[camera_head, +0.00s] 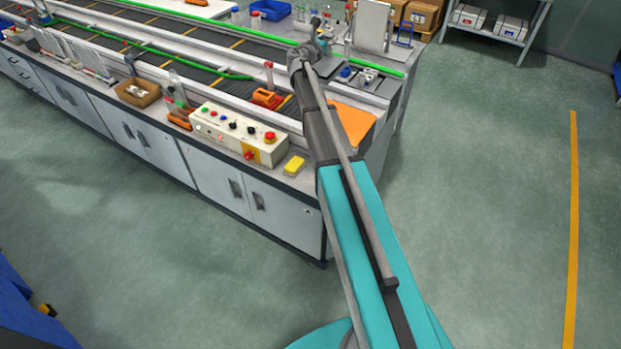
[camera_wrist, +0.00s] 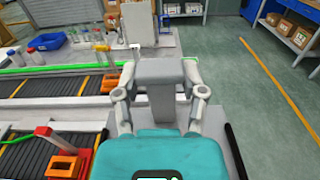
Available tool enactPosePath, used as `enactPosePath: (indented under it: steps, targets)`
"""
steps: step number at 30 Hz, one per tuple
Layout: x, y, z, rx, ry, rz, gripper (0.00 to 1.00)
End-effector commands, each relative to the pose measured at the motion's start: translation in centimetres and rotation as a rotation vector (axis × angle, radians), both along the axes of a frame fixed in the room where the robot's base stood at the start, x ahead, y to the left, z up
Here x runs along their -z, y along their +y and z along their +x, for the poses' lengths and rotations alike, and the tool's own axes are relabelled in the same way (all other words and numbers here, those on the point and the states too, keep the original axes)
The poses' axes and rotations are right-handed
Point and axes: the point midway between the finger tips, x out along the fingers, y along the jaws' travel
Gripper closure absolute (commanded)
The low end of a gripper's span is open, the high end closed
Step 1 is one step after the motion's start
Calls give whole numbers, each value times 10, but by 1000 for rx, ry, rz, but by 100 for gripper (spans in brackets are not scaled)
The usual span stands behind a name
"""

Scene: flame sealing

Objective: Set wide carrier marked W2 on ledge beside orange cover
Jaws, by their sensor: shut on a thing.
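In the wrist view my gripper (camera_wrist: 159,72) has its two fingers spread wide against the sides of a plain grey block (camera_wrist: 159,98). This block appears to be the held carrier; no W2 mark is readable on it. In the head view my arm's far end reaches over the right end of the bench, and the fingers and carrier cannot be made out there. A flat orange panel (camera_head: 353,122), seemingly the orange cover, lies at the bench's near right corner, partly behind my arm. I cannot clearly pick out the ledge beside it.
Conveyors (camera_head: 180,68) run along the bench. A blue bin (camera_head: 271,9) and an upright grey panel (camera_head: 371,26) stand farther back. Floor to the right is clear.

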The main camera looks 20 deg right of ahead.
Motion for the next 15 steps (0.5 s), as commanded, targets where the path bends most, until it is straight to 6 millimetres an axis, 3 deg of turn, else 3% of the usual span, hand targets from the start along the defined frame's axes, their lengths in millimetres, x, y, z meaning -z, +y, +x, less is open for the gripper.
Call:
enactPosePath:
  steps: [15]
  targets:
    - [75, 39, -51, 1, -6, 5, 100]
